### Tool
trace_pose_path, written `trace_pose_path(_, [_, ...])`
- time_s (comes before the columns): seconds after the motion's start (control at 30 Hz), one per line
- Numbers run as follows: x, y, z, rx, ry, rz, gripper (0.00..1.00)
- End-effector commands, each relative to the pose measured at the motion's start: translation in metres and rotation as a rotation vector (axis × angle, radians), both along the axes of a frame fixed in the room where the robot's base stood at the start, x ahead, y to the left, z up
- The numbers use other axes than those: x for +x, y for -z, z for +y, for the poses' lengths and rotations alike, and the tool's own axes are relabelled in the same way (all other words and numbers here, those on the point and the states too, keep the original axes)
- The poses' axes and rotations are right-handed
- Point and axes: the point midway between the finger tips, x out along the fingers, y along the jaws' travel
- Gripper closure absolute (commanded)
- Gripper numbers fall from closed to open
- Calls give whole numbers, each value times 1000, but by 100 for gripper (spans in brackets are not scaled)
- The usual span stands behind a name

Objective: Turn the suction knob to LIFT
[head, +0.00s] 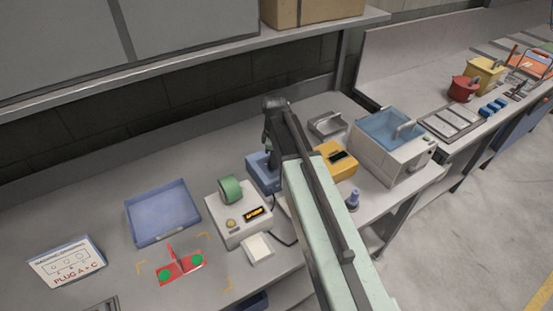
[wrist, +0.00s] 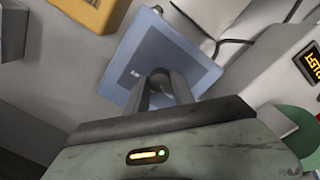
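A blue box (head: 258,172) sits on the bench behind my arm in the head view. It also shows in the wrist view (wrist: 188,62), with a small white mark on its top. A dark round knob (wrist: 161,78) is on the box, between the two fingers of my gripper (wrist: 163,84). The fingers are a little apart with the knob between them; whether they press on it I cannot tell. My wrist hangs over the box in the head view, where the fingertips and knob are hidden. The knob's setting cannot be read.
A white device (head: 232,228) with an amber display and a green roll (head: 230,188) stands close left of the blue box. A yellow box (head: 336,160) is close right. A blue tray (head: 160,236) lies farther left. A dark cable runs beside the blue box.

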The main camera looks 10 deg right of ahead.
Motion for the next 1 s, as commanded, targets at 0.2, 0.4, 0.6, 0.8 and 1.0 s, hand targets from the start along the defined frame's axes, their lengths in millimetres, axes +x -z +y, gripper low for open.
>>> trace_pose_path(0.2, [0,0,0,-1,10,-1,100])
trace_pose_path(0.4, [0,0,-1,-1,76,-1,100])
trace_pose_path(0.6, [0,0,-1,-1,217,-1,100])
trace_pose_path(0.8, [0,0,0,-1,404,-1,100])
trace_pose_path(1.0, [0,0,0,-1,595,0,100])
